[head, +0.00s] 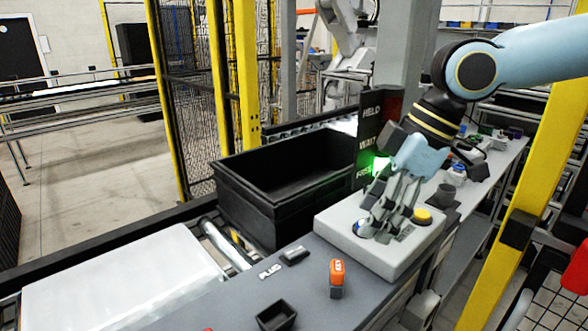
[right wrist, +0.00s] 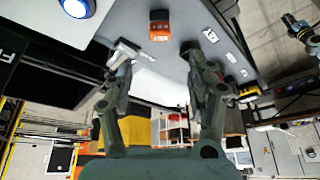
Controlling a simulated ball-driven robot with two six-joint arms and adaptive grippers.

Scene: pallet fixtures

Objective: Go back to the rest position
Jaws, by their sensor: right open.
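My right gripper (head: 388,222) comes in from the upper right, fingers pointing down, over the light grey button box (head: 335,222). Its fingers are apart and hold nothing; the right wrist view shows both fingers (right wrist: 157,48) spread. A yellow button (head: 422,215) is just right of the fingers. A blue button (head: 361,229) shows at their left and also in the right wrist view (right wrist: 75,8). I cannot tell whether the fingertips touch the box. My left gripper is not in view.
A black bin (head: 262,222) stands left of the button box. An orange-topped block (head: 337,272), a small dark tray (head: 276,315) and a PLUS label (head: 269,271) are on the grey table. A yellow post (head: 525,200) rises at the right. A dark cup (head: 442,198) stands behind the box.

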